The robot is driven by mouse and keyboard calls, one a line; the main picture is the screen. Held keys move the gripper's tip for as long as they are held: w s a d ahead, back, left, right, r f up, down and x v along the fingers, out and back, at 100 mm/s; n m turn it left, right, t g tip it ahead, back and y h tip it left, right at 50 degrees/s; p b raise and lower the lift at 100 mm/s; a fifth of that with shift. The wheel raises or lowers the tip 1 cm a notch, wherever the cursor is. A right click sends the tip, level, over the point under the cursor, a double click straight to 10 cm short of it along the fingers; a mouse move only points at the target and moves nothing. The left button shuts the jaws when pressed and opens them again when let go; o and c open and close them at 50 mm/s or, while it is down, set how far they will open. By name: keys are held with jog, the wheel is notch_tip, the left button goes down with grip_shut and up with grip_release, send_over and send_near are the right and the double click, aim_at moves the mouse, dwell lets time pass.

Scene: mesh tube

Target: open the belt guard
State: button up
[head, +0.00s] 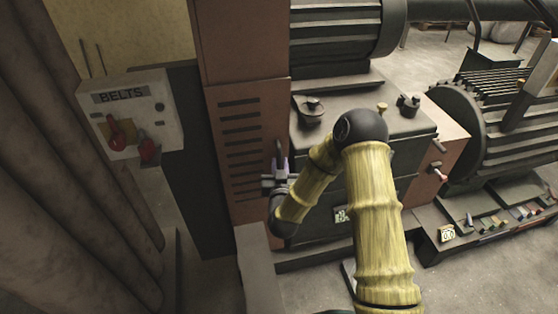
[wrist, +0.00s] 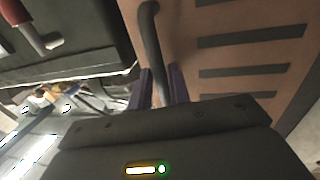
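The belt guard (head: 238,150) is a brown-orange upright panel with dark horizontal slots, flush against the machine in the head view. Its slotted face (wrist: 255,50) fills the right of the wrist view. A dark bar handle (wrist: 151,40) stands off the face near one edge. My gripper (wrist: 161,85) has its two purple fingers on either side of this bar. The bar fills the narrow gap between them, so they look shut on it. In the head view my gripper (head: 279,167) is at the panel's right edge, and the arm partly hides the machine behind.
A box marked BELTS (head: 130,112) with red knobs is mounted at the left. The machine's dark housing (head: 375,125) is right of the guard.

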jog(key=shift+w+a, duration=0.1)
jog(key=shift+w, duration=0.7)
grip_shut()
jog(key=shift+s, duration=0.1)
